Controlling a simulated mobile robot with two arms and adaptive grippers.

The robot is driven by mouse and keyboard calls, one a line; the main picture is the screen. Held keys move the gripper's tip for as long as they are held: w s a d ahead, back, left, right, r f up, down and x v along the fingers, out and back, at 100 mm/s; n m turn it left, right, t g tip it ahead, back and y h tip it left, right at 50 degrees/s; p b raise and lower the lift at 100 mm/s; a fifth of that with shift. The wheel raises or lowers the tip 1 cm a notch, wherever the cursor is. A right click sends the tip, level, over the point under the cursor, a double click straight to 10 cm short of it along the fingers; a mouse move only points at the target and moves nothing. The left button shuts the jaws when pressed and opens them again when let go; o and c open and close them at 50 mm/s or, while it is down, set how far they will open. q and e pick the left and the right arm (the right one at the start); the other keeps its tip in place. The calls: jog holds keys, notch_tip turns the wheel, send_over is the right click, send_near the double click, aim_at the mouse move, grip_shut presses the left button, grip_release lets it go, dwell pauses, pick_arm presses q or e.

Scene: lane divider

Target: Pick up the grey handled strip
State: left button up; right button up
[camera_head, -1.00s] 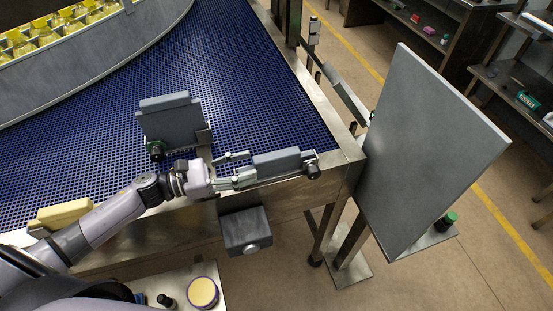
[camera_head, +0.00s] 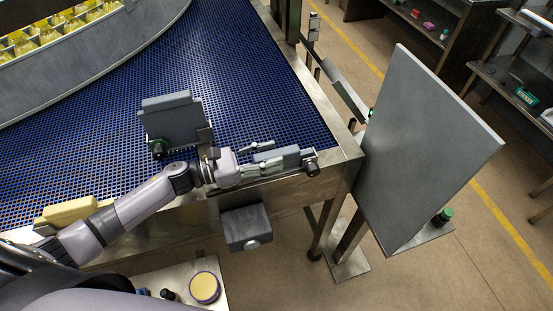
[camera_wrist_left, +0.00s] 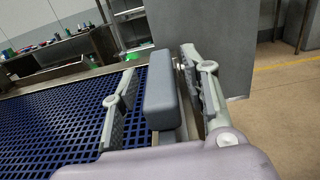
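The grey strip (camera_head: 292,155) lies along the near right edge of the blue conveyor, by a dark clamp at its right end. My left gripper (camera_head: 270,155) is open, with one finger on each side of the strip's left part. In the left wrist view, the rounded grey strip (camera_wrist_left: 160,92) stands between the two spread fingers (camera_wrist_left: 160,100). A gap shows on the left finger's side; the right finger is closer, and I cannot tell whether it touches. The strip's lower part is partly hidden. My right gripper is not in view.
A second grey block (camera_head: 171,118) with a dark clamp stands on the conveyor (camera_head: 235,75) behind my left forearm. A large grey panel (camera_head: 430,150) rises off the right corner. A yellow block (camera_head: 66,212) and a round tin (camera_head: 205,287) are nearer me.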

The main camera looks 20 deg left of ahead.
pick_arm(q)
grip_shut()
dwell(0.6)
